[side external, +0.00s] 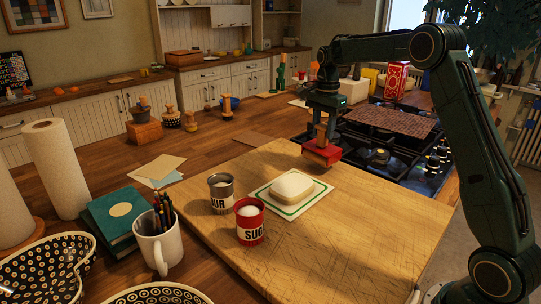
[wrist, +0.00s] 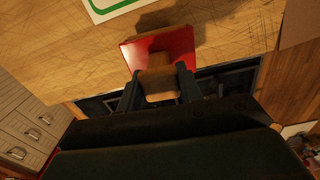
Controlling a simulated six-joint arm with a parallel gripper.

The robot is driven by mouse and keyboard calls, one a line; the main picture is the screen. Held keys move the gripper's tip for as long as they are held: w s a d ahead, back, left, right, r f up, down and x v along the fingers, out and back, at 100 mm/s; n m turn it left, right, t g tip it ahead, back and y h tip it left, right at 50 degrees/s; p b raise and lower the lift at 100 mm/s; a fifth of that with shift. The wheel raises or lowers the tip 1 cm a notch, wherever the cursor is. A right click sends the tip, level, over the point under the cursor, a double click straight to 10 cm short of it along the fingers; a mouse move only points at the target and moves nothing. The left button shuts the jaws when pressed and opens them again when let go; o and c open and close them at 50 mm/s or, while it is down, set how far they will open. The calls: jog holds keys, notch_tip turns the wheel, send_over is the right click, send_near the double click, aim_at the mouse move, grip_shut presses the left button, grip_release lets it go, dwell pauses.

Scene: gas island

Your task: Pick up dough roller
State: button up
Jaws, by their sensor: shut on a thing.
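The dough roller shows in the side view as a red head (side external: 322,153) with a wooden handle above it. My gripper (side external: 321,122) points down and is shut on the handle. The roller hangs by the far edge of the wooden board (side external: 370,225); its exact height is hard to tell. In the wrist view, the two dark fingers (wrist: 160,88) clasp the wooden handle, with the red head (wrist: 178,46) beyond them. A shadow lies on the board beside it. A pale dough block (side external: 292,185) sits on a green-edged white sheet in front of the roller.
A grey tin (side external: 221,194) and a red sugar tin (side external: 250,224) stand on the board's left part. The gas hob (side external: 382,158) lies behind the board, with a red patterned box (side external: 396,80) beyond. The board's right part is clear.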

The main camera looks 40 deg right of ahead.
notch_tip(320, 180, up, 18)
dwell(0.7)
dwell(0.5)
jog(key=o, duration=0.5)
jog(key=shift+c, duration=0.2)
jog(key=c, duration=0.5)
jog(key=shift+o, duration=0.2)
jog(key=s+a+f, duration=0.1)
jog(key=a+f, duration=0.4)
jog(key=a, duration=0.3)
jog(key=s+a+f, duration=0.1)
jog(key=a+f, duration=0.5)
jog(key=a, duration=0.2)
jog(key=shift+s+a+n, duration=0.3)
jog(key=shift+s+n, duration=0.05)
jog(key=shift+n, duration=0.05)
